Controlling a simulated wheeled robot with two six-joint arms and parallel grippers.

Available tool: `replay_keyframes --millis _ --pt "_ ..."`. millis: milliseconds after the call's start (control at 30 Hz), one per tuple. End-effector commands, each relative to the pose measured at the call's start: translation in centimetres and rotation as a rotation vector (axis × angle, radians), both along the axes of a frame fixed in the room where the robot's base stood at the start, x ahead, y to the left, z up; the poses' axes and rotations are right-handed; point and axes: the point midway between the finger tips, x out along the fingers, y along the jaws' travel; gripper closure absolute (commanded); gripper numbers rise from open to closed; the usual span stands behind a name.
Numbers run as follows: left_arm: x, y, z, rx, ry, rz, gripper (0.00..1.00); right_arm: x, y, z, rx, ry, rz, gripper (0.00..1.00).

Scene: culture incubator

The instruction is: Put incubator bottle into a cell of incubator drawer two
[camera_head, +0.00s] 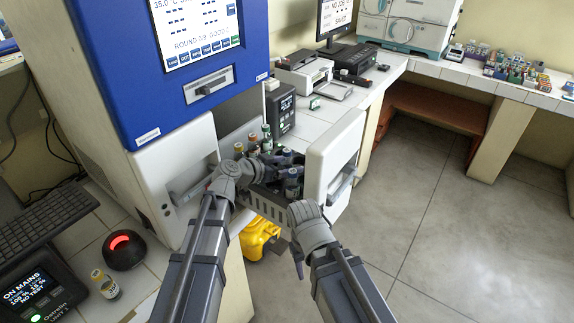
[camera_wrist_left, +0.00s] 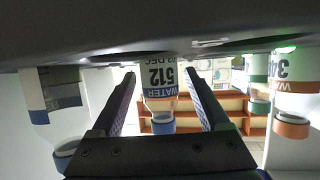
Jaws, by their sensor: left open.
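A pulled-out incubator drawer (camera_head: 262,205) with a white front panel (camera_head: 331,150) holds several small capped bottles (camera_head: 266,135). My left gripper (camera_head: 284,160) is open and reaches over the drawer among the bottles. In the left wrist view, a bottle labelled WATER 512 (camera_wrist_left: 160,80) with a blue band stands between the two open fingers (camera_wrist_left: 165,100), with gaps on both sides. More bottles show at the left (camera_wrist_left: 58,90) and right (camera_wrist_left: 295,90) of that view. My right gripper (camera_head: 298,262) is low in front of the drawer; its fingers are unclear.
The blue and white incubator (camera_head: 150,110) stands left of the drawer. A loose bottle (camera_head: 104,284) stands on the left bench beside a red-lit black device (camera_head: 123,248). A yellow object (camera_head: 259,238) is below the drawer. The floor (camera_head: 460,240) at right is clear.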

Motion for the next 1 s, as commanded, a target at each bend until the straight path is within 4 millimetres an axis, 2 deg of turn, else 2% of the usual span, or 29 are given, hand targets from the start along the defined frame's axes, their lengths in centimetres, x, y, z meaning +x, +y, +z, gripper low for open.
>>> replay_keyframes --millis 167,600,800,1000 --pt "-0.8 0.8 1.0 -0.001 0.001 0.003 0.22 0.0 0.0 1.0 0.0 0.0 0.0 0.5" --pt "-6.2 6.5 4.3 -0.001 0.001 0.003 0.22 0.0 0.0 4.3 0.0 0.0 0.0 0.5" --pt "-7.3 7.9 4.9 0.0 0.0 0.001 0.22 0.0 0.0 4.9 0.0 0.0 0.0 0.5" --pt "-7.6 8.2 4.9 0.0 0.0 0.0 0.22 0.0 0.0 4.9 0.0 0.0 0.0 0.5"
